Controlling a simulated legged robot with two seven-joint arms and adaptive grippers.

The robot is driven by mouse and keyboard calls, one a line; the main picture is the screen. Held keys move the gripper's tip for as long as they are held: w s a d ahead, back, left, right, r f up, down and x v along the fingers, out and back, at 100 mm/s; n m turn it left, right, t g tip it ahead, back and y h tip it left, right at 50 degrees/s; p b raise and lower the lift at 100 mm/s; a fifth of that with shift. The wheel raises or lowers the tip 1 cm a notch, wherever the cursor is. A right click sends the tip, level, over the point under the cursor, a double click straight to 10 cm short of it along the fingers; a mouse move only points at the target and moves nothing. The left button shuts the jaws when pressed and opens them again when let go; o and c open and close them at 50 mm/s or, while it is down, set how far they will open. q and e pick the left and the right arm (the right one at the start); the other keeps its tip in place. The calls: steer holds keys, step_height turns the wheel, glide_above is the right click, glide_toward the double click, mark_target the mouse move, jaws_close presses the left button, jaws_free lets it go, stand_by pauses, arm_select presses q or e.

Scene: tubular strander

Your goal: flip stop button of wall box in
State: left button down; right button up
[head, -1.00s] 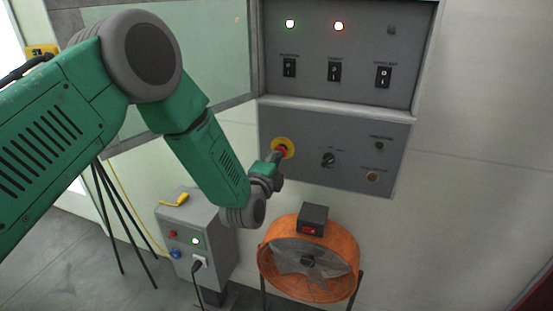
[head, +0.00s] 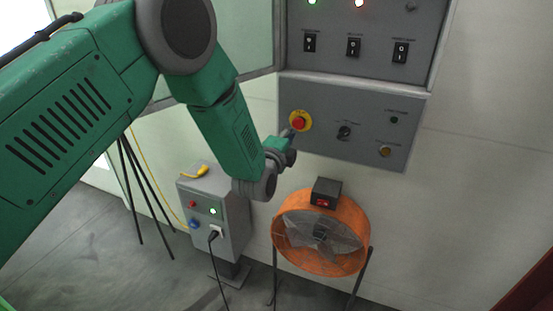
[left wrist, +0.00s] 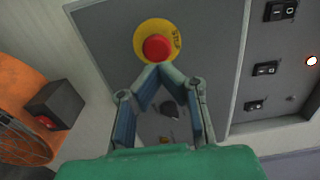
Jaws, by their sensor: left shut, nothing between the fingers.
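The stop button (head: 298,123) is a red mushroom head on a round yellow plate, at the left of the wall box's lower grey panel (head: 350,151). It also shows in the left wrist view (left wrist: 157,47). My left gripper (head: 290,133) is just below and in front of it. In the left wrist view the fingertips (left wrist: 161,68) meet, with nothing between them, and overlap the button's lower edge. Whether they touch it I cannot tell. My right gripper is not in view.
A dark knob (head: 344,132) and an amber button (head: 385,151) sit right of the stop button. Rocker switches (head: 353,47) are above. Below stand an orange fan (head: 280,245) and a grey socket box (head: 227,235) with a cable.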

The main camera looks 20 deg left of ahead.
arm_select(q)
steer(key=s+a+b, duration=0.1)
steer(key=s+b, duration=0.1)
steer(key=s, duration=0.7)
steer(key=s+a+f+n+g+b, duration=0.3)
steer(key=s+f, duration=0.4)
steer(key=f, duration=0.6)
steer(key=s+f+n+g+b, duration=0.3)
steer(key=s+f+n+g, duration=0.25)
steer(key=f, duration=0.65)
steer(key=s+a+f+n+g+b, duration=0.1)
steer(key=s+f+n+g, duration=0.3)
steer(key=s, duration=0.9)
steer(key=s+a+f+n+g+b, duration=0.2)
steer(key=s+f+n+g+b, duration=0.2)
steer(key=s+f, duration=0.7)
steer(key=shift+s+a+f+n+g+y, duration=0.25)
steer(key=shift+s+n+g, duration=0.3)
steer(key=shift+s, duration=0.7)
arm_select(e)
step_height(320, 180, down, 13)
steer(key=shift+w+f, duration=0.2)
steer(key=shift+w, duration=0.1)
